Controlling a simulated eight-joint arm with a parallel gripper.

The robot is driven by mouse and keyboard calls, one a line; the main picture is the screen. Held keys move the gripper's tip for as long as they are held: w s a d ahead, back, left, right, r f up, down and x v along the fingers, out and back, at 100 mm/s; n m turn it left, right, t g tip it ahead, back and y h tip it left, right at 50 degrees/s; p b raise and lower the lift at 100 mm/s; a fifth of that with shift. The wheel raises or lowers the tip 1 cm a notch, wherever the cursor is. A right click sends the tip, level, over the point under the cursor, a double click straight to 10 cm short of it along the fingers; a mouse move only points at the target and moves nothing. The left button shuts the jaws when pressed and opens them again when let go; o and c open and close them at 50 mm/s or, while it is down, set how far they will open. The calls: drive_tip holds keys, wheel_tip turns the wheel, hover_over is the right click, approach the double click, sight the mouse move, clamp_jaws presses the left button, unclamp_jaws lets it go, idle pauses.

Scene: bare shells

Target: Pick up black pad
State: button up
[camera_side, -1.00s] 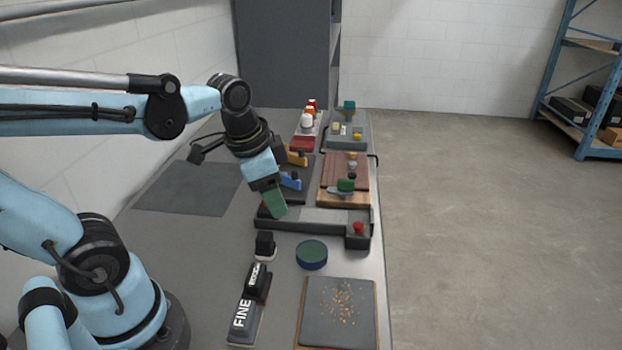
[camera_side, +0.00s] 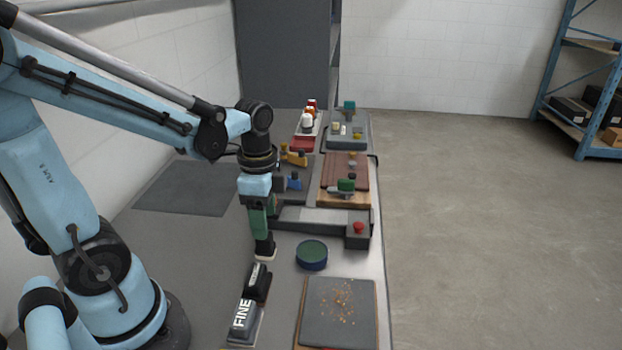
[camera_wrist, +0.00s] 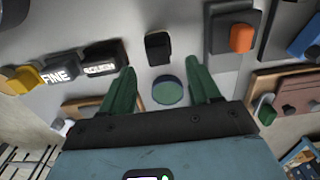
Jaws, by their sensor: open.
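The black pad (camera_side: 265,249), a small dark block on a pale base, stands on the grey bench. In the wrist view the black pad (camera_wrist: 158,48) shows just beyond the gap between the green fingertips. My gripper (camera_side: 260,232) points down just above or at the pad's top; in the side view its fingers overlap the pad, and contact cannot be told. In the wrist view my gripper (camera_wrist: 160,66) is open, fingers apart, with nothing held between them.
A block marked FINE (camera_side: 243,315) with a black block (camera_side: 258,282) lies nearer the camera. A round green-topped tin (camera_side: 312,254) is to the right. A grey panel with crumbs (camera_side: 340,310) lies in front. A grey fixture with a red knob (camera_side: 358,228) sits behind.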

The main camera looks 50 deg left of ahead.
sight(265, 245)
drive_tip(key=shift+s+f, duration=0.2)
drive_tip(key=shift+f, duration=2.6)
drive_tip(key=c, duration=1)
